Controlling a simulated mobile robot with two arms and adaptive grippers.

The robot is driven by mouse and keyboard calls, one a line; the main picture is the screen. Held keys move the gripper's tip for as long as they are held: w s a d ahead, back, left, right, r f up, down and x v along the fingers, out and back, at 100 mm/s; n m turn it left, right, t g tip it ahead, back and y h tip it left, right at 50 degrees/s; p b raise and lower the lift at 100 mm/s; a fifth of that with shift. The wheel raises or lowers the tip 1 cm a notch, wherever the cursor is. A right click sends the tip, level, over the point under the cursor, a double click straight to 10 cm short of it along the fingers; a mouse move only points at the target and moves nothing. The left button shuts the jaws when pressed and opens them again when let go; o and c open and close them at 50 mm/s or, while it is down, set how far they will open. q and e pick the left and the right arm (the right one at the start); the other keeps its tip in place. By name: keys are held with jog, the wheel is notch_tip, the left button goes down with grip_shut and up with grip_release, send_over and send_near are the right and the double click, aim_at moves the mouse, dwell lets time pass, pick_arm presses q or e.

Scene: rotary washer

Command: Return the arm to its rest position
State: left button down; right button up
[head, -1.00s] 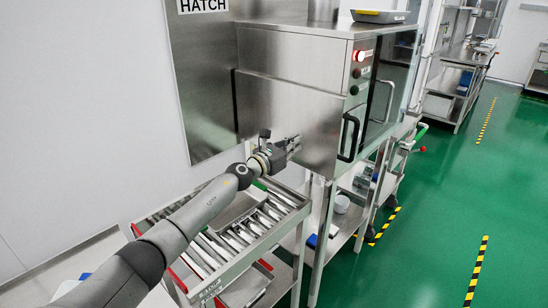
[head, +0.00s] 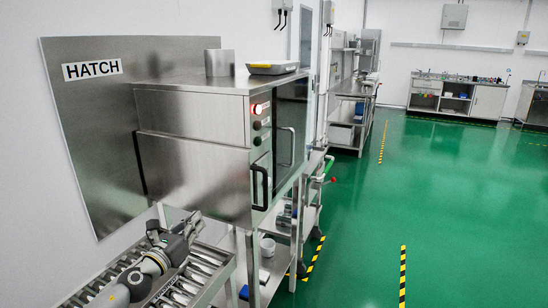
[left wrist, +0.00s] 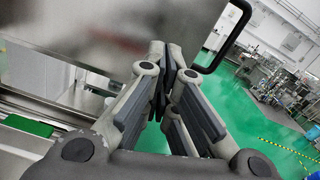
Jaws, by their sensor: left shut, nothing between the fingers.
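My left gripper (head: 190,222) is low in the head view, over the roller conveyor and by the lower edge of the steel washer (head: 190,175). In the left wrist view the gripper (left wrist: 168,68) has its fingers together, with nothing between them. The washer's steel side and a black handle (left wrist: 235,35) show beyond the fingers. In the head view the washer's front has black handles (head: 259,187) and a lit red lamp (head: 258,107). I cannot tell the exact gap between gripper and washer. My right gripper is in neither view.
The roller conveyor (head: 207,268) lies under my left arm. A tray (head: 272,68) sits on the washer's top. A stand with shelves (head: 268,280) is below the washer. Open green floor (head: 360,210) with striped tape lies to the right.

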pick_arm(q)
jog(key=s+d+f+n+g+y, duration=0.1)
jog(key=s+f+n+g+y, duration=0.25)
jog(key=s+f+n, duration=0.7)
jog(key=s+d+f+n+g+y, duration=0.1)
jog(key=s+f+n+g+y, duration=0.35)
jog(key=s+n, duration=1)
jog(key=s+d+f+n+g+h, duration=0.1)
jog(key=s+d+f+n+g, duration=0.3)
jog(key=s, duration=0.6)
jog(key=s+f+n+g+h, duration=0.2)
jog(key=s+n, duration=0.4)
jog(key=s, duration=0.5)
notch_tip(320, 180, down, 26)
jog(key=r+g, duration=0.1)
jog(key=s+a+f+g, duration=0.1)
jog(key=s+a+f, duration=0.1)
jog(key=s+f, duration=1.5)
jog(key=shift+s+a+f+g, duration=0.35)
jog(key=shift+f+g, duration=0.05)
